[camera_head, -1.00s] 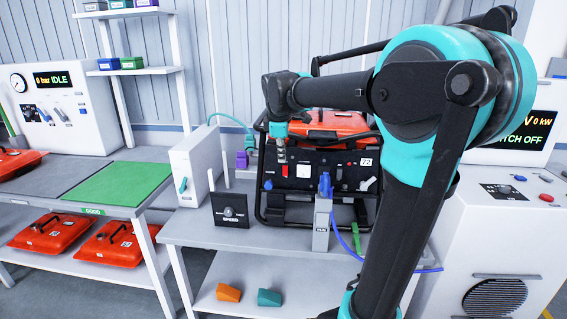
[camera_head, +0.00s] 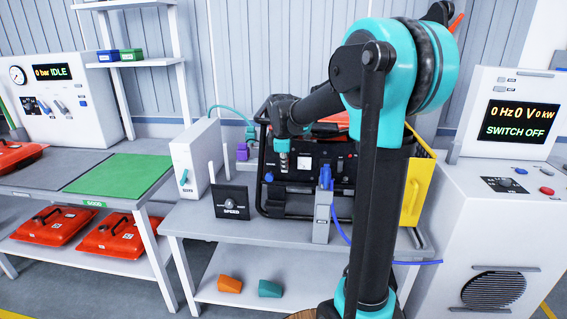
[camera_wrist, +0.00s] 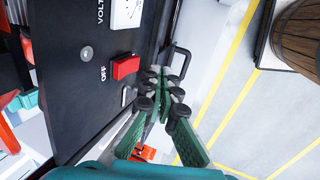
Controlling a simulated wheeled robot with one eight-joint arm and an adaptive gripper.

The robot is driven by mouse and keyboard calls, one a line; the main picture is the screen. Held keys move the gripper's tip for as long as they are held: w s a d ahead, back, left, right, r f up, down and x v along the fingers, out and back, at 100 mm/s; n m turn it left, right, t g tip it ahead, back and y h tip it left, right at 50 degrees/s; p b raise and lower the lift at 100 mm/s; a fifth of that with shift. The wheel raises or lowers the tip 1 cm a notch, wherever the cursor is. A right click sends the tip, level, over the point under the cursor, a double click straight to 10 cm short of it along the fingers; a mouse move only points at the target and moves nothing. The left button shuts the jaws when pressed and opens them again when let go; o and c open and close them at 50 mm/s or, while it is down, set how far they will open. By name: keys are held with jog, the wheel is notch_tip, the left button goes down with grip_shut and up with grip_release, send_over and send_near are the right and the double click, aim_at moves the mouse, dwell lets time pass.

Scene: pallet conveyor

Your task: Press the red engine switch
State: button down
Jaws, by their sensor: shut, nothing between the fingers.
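The red engine switch (camera_wrist: 126,67) is a small rocker on the black generator panel (camera_wrist: 88,110), with "OFF" printed beside it in the wrist view. My gripper (camera_wrist: 163,74) is shut and empty, with its green fingers just right of the switch in that view. I see a gap between the fingertips and the switch in the picture, but cannot judge their depth. In the head view my gripper (camera_head: 283,165) is in front of the left part of the generator (camera_head: 310,180). The switch is too small or hidden to make out there.
The right-hand console screen (camera_head: 522,120) reads 0 Hz, 0 V, 0 kW and SWITCH OFF. A grey post with a blue top (camera_head: 322,215) and a speed dial box (camera_head: 231,203) stand before the generator. A yellow panel (camera_head: 415,190) is at its right.

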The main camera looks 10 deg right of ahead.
jog(key=shift+w+d+f, duration=0.1)
jog(key=shift+w+d, duration=0.15)
jog(key=shift+w, duration=0.65)
jog(key=shift+w, duration=0.1)
jog(key=shift+w+f, duration=0.15)
jog(key=shift+w, duration=0.05)
jog(key=shift+r, duration=0.8)
